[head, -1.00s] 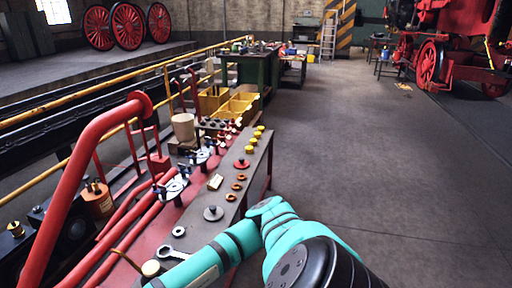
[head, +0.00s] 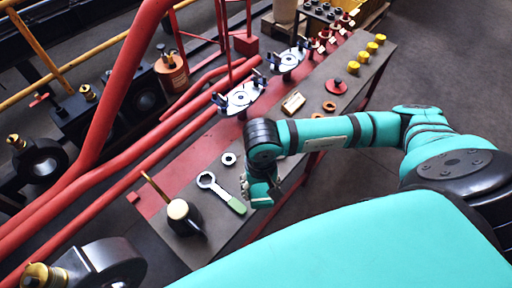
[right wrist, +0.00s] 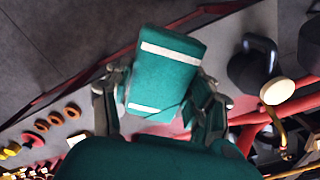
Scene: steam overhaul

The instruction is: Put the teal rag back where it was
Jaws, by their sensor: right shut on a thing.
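The teal rag (right wrist: 165,72), a folded pad with two white stripes, is between the fingers of my right gripper (right wrist: 158,100) in the right wrist view. The gripper is shut on it. In the head view my right gripper (head: 258,188) hangs over the near part of the grey bench top (head: 222,232), beside the green handle of a wrench (head: 222,193). The rag is hard to tell from my teal arm there. Whether it touches the bench is unclear. My left gripper is not in view.
Farther along lie a washer (head: 229,158), a wooden block (head: 293,102), a red disc (head: 336,87) and yellow caps. Red pipes (head: 130,165) run along the left.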

